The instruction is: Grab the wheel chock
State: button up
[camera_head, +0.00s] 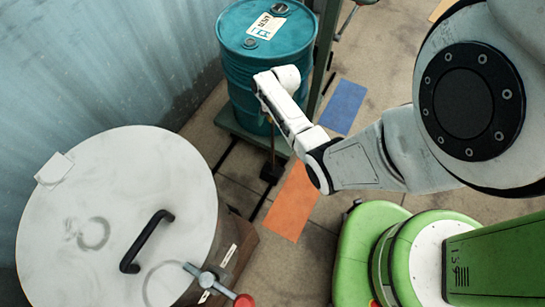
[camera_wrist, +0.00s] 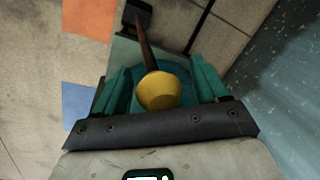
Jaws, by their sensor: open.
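The wheel chock is a dark block (camera_head: 271,173) on the floor by the drum platform, with a thin upright handle. In the wrist view the block (camera_wrist: 138,14) is at the top, and its brown handle runs to a yellow knob (camera_wrist: 160,93) near the camera. My gripper (camera_wrist: 158,68) is open, its two fingers on either side of the knob and upper handle. I cannot tell whether they touch it. In the head view my wrist hides the fingers and the knob, beside the teal drum.
The teal drum (camera_head: 262,75) stands on a green platform (camera_head: 232,132). A large white-topped container (camera_head: 115,225) with a black handle fills the lower left. Orange (camera_head: 293,202) and blue (camera_head: 343,106) patches mark the floor. A blue wall (camera_head: 110,60) is at the left.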

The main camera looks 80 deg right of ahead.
jog(key=shift+f, duration=0.1)
grip_shut()
dwell(0.7)
dwell(0.3)
